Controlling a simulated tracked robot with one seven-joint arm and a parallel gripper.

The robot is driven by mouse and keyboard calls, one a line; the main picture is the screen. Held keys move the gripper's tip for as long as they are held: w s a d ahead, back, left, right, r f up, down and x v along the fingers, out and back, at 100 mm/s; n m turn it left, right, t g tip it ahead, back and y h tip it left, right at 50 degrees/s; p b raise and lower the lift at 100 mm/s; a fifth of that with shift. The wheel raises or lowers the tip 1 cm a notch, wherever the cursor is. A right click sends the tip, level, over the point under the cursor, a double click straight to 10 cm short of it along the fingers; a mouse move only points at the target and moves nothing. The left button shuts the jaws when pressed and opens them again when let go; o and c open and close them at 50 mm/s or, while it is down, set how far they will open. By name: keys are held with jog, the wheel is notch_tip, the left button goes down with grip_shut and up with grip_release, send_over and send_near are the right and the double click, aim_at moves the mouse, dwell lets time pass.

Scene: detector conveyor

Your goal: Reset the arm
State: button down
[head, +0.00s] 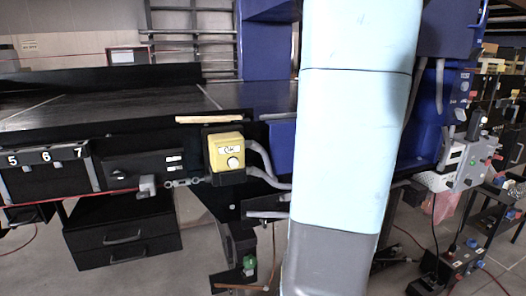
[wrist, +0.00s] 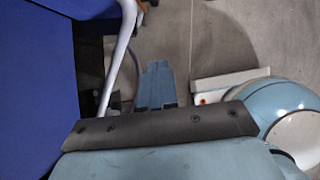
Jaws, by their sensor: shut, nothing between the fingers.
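My arm (head: 350,150) stands in the middle of the head view, a wide light blue link with a grey lower section. It runs from the top edge to the bottom edge and covers part of the conveyor machine behind it.
A black conveyor table (head: 110,92) stands at left, with a yellow button box (head: 226,152) on its front and a black drawer unit (head: 125,238) below. A blue machine housing (head: 266,50) rises behind my arm. Equipment with cables crowds the right. A blue panel (wrist: 38,80) is close at left in the wrist view.

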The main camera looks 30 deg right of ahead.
jog(key=w+a+r+m+t+y, duration=0.1)
jog(key=w+a+r+m+t, duration=0.2)
jog(key=a, duration=0.8)
jog(key=w+a+r+m+y, duration=0.1)
jog(key=a+r+m, duration=0.3)
jog(key=a, duration=0.6)
jog(key=s+a+m+t+y, duration=0.1)
jog(key=s+a+m+y, duration=0.1)
jog(key=a+m, duration=0.3)
jog(key=s+a+m+t+y, duration=0.1)
jog(key=s+a+m, duration=0.4)
jog(key=a, duration=0.9)
jog(key=shift+s+a+y, duration=0.25)
jog(key=shift+a+y, duration=0.05)
jog(key=shift+y, duration=0.2)
jog(key=shift+f, duration=0.1)
